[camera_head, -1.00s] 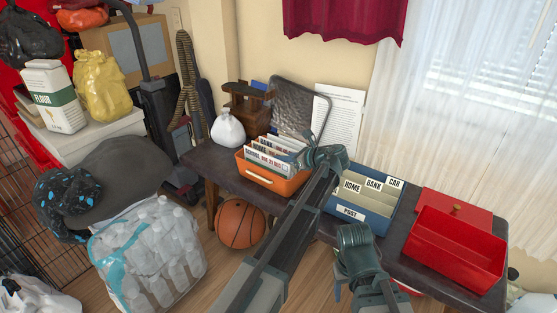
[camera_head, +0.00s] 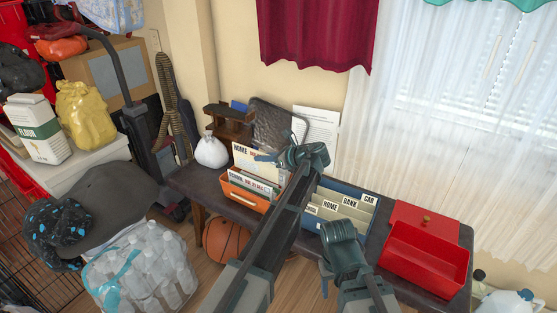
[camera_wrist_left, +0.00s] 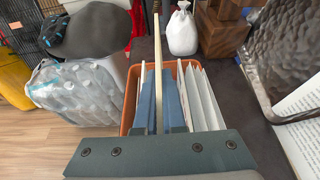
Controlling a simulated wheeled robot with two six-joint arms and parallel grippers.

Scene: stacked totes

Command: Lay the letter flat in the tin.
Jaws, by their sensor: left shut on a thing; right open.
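My left gripper (camera_head: 268,158) is shut on a cream letter (camera_head: 247,163) whose top edge reads HOME. The letter stands upright, raised above the other papers in the orange box (camera_head: 240,198). In the left wrist view the letter (camera_wrist_left: 158,75) shows edge-on between the two blue fingers (camera_wrist_left: 160,105), over the box; its lower end is hidden. The red tin (camera_head: 425,262) is open and looks empty, at the right of the dark table. Its lid (camera_head: 422,220) lies behind it. My right gripper (camera_head: 338,240) is empty in front of the blue file box; its fingertips are mostly hidden.
The blue file box (camera_head: 352,212), with HOME, BANK and CAR dividers, stands between the orange box and the tin. A white bag (camera_head: 211,151), a wooden stand (camera_head: 229,122), a dark textured panel (camera_head: 270,128) and a printed sheet (camera_head: 318,126) are at the back.

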